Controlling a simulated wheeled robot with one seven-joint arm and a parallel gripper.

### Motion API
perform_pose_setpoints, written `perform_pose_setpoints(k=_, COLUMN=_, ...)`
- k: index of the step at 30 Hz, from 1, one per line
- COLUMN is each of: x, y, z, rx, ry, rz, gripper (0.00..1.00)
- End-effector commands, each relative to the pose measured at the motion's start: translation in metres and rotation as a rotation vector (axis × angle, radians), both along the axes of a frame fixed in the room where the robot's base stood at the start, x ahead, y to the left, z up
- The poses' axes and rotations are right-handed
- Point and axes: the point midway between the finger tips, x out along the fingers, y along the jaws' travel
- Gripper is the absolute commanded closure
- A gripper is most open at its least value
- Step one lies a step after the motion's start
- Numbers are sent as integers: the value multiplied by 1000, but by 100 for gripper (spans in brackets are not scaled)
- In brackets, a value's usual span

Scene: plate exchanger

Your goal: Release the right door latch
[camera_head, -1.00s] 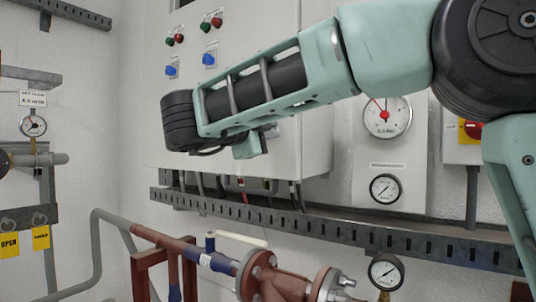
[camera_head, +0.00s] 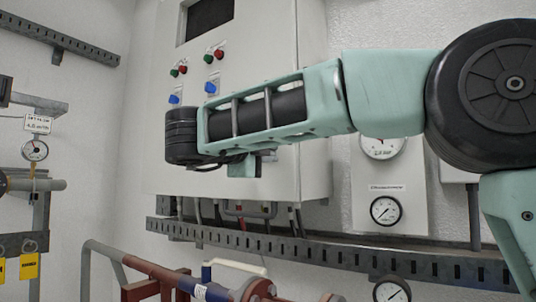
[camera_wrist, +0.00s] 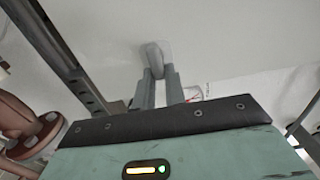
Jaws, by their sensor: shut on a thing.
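A grey latch handle (camera_wrist: 155,58) stands out from a pale flat cabinet surface in the wrist view. My gripper (camera_wrist: 160,78) is shut on it, with the two grey fingers on either side of its lower part. In the head view, the light grey control cabinet (camera_head: 315,120) hangs on the wall, and my arm crosses in front of its lower front. The gripper's fingers and the latch are not clearly visible there, hidden by my wrist. I cannot tell from these views how far the latch is turned.
Green and red buttons and blue switches (camera_head: 212,87) are on the cabinet front. A slotted metal rail (camera_head: 330,252) runs below it. Gauges (camera_head: 385,210) are to the right, and red-brown piping (camera_head: 150,270) is below. A yellow tag (camera_head: 29,266) hangs at left.

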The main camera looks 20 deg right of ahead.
Motion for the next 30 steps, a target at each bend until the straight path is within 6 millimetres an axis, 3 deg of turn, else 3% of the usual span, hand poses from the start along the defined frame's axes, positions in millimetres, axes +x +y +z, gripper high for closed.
perform_pose_setpoints(k=1, x=0, y=0, z=-1, rx=1, ry=2, rz=-3, gripper=100)
perform_pose_setpoints(k=2, x=0, y=0, z=-1, rx=1, ry=2, rz=-3, gripper=82)
perform_pose_setpoints(k=4, x=0, y=0, z=-1, rx=1, ry=2, rz=-2, gripper=66)
perform_pose_setpoints(k=13, x=-1, y=1, z=-1, rx=0, ry=1, rz=0, gripper=66)
perform_pose_setpoints(k=17, x=-6, y=10, z=-1, rx=0, ry=1, rz=3, gripper=66)
perform_pose_setpoints(k=30, x=-63, y=89, z=-2, rx=1, ry=2, rz=5, gripper=66)
